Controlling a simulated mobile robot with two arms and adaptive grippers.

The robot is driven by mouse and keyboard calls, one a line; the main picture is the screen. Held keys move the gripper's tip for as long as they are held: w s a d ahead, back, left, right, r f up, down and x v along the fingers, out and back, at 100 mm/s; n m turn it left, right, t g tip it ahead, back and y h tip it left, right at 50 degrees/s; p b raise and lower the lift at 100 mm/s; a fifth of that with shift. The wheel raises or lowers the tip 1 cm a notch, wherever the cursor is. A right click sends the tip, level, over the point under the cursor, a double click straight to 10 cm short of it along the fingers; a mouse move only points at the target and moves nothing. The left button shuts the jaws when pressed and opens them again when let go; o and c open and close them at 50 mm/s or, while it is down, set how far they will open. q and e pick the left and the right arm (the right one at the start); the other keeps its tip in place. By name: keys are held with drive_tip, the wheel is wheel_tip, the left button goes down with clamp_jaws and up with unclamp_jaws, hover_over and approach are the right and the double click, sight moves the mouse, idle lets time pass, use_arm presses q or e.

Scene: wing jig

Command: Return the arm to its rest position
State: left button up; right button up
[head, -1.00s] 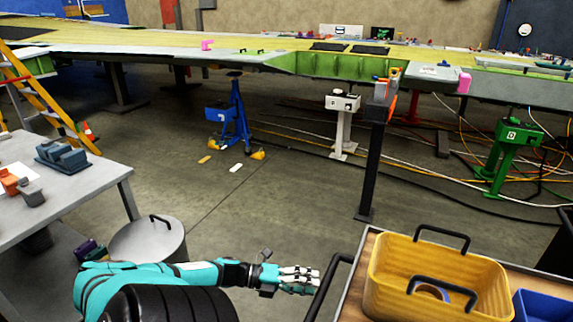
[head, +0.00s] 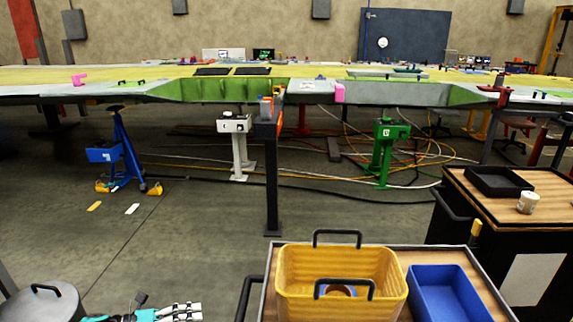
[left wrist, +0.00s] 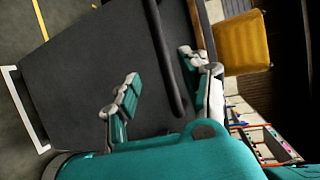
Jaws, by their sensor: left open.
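My left gripper (head: 182,312) shows at the bottom edge of the head view, left of the cart. Only its tip and a little of the teal wrist are in that frame. In the left wrist view its two teal and grey fingers (left wrist: 160,85) stand wide apart with nothing between them. Beyond the fingers is the dark side of the cart (left wrist: 90,70) with a black handle bar (left wrist: 168,60). My right arm and right gripper are not in view.
A yellow tote (head: 305,270) and a blue bin (head: 450,295) sit on the cart's wooden top. A grey lidded drum (head: 40,303) stands at lower left. A second cart (head: 500,205) stands at right.

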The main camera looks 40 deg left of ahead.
use_arm(q)
drive_tip(key=s+a+f+n+y, duration=0.25)
drive_tip(key=f+n+y, duration=0.2)
drive_tip(key=f, duration=0.45)
drive_tip(key=s+a+f+n+y, duration=0.1)
drive_tip(key=s+f+n+y, duration=0.2)
drive_tip(key=f+n, duration=0.4)
drive_tip(key=s+d+f+n+g+y, duration=0.1)
drive_tip(key=s+d+f+n+g, duration=0.25)
drive_tip(key=f, duration=0.55)
drive_tip(key=s+d+f+n+g+y, duration=0.2)
drive_tip(key=s+d+f, duration=0.25)
drive_tip(key=f, duration=0.35)
drive_tip(key=s+d+f+n+g+h, duration=0.1)
drive_tip(key=s+d+f+n+g, duration=0.2)
drive_tip(key=d, duration=0.8)
drive_tip(key=s+d+f+n+g+h, duration=0.1)
drive_tip(key=s+d+f+n+g, duration=0.2)
drive_tip(key=s+d+f, duration=0.4)
drive_tip(key=d+f, duration=0.1)
drive_tip(key=d, duration=0.3)
drive_tip(key=shift+d+f+g, duration=0.3)
drive_tip(key=shift+f+g, duration=0.05)
drive_tip(key=shift+a, duration=0.1)
